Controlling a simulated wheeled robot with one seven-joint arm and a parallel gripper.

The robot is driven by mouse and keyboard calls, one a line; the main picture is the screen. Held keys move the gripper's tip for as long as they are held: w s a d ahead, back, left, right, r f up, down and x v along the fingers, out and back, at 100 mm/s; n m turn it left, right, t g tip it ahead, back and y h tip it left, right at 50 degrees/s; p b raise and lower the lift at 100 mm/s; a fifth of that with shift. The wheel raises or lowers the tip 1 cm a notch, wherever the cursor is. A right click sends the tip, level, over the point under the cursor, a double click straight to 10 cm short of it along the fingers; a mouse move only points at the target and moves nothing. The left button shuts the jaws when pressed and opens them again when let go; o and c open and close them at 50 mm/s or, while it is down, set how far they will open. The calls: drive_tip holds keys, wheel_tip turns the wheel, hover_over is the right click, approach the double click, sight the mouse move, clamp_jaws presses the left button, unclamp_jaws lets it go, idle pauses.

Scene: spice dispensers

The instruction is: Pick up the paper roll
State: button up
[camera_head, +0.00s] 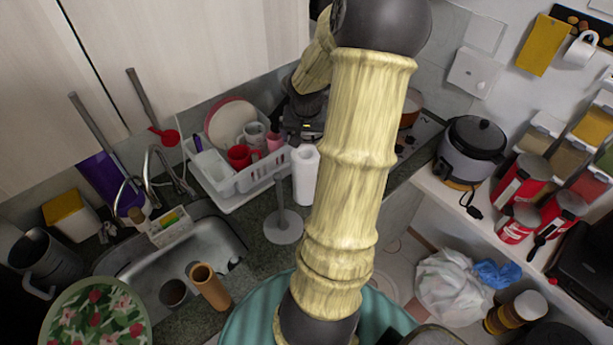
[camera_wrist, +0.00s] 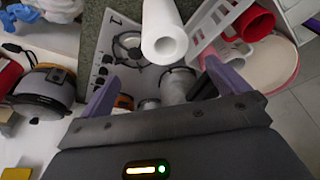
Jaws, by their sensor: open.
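The paper roll (camera_head: 305,175) is a plain white cylinder standing upright beside the right end of the white dish rack in the head view. In the wrist view the paper roll (camera_wrist: 166,25) shows at the top centre, its round end with a hole facing the camera. My gripper (camera_wrist: 162,86) is open and empty, its two purple-grey fingers spread wide. The roll lies ahead of the gap between them, apart from both fingers. In the head view my arm covers part of the counter right of the roll.
The dish rack (camera_head: 250,176) with cups and plates is close to the roll. A grey stand with a thin post (camera_head: 283,226) is in front of it. A stove (camera_wrist: 118,52) and a rice cooker (camera_head: 471,150) are nearby. The sink (camera_head: 200,254) is at lower left.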

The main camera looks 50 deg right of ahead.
hover_over(305, 158)
drive_tip(key=s+a, duration=0.2)
drive_tip(key=f, duration=0.8)
drive_tip(key=shift+s+d, duration=0.2)
drive_tip(key=shift+s, duration=0.1)
drive_tip(key=x, duration=0.4)
drive_tip(key=shift+w+a+f, duration=0.1)
drive_tip(key=shift+w+a, duration=0.1)
drive_tip(key=shift+a, duration=0.1)
drive_tip(key=shift+w+d+f, duration=0.15)
drive_tip(key=shift+f, duration=0.4)
drive_tip(key=c, duration=1.4)
